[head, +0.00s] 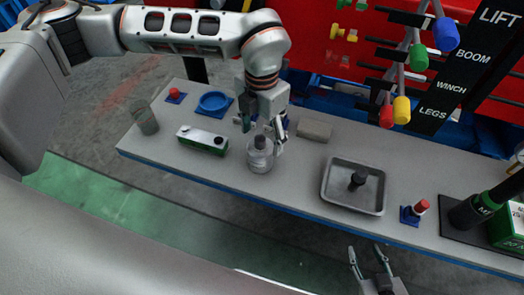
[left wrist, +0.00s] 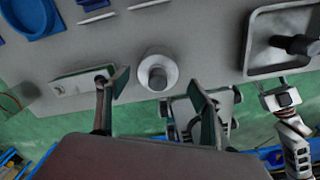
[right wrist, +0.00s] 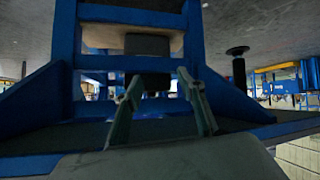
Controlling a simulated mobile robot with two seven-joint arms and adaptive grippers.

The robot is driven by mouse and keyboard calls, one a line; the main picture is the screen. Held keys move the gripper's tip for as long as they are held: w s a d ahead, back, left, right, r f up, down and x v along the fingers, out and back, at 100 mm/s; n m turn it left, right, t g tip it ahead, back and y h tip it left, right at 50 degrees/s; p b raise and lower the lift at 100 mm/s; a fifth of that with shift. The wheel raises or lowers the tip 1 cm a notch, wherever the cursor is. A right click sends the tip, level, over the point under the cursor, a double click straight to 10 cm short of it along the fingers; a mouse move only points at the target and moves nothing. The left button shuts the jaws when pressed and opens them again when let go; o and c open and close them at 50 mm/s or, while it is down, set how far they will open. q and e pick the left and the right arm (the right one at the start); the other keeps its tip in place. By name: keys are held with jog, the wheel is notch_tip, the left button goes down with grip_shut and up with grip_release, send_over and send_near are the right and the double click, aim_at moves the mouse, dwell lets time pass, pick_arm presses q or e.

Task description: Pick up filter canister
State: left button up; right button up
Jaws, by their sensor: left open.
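A pale grey canister with a narrower round top (head: 260,158), which looks like the filter canister, stands upright on the grey bench. My left gripper (head: 262,133) is open around or just above its top; contact cannot be told. In the left wrist view the canister (left wrist: 158,72) shows between and slightly beyond the two spread fingers (left wrist: 162,88). My right gripper (head: 370,264) is open and empty, low in front of the bench. The right wrist view shows its spread fingers (right wrist: 157,95) facing a blue frame, with nothing between them.
A grey block (head: 314,130) and a metal tray (head: 337,207) holding a dark part (head: 357,180) lie to the right.

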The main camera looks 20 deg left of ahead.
aim_at(260, 150)
pick_arm(q)
jog(key=shift+s+f, duration=0.1)
jog(key=shift+f, duration=0.7)
jog(key=f, duration=0.4)
jog(key=shift+a+f, duration=0.2)
jog(key=shift+a, duration=0.05)
jog(key=shift+f, duration=0.25)
jog(key=shift+r, duration=0.1)
jog(key=c, duration=1.6)
pick_arm(e)
jog(key=shift+s+d+f, duration=0.1)
jog(key=shift+s+f, duration=0.25)
jog(key=shift+f, duration=0.05)
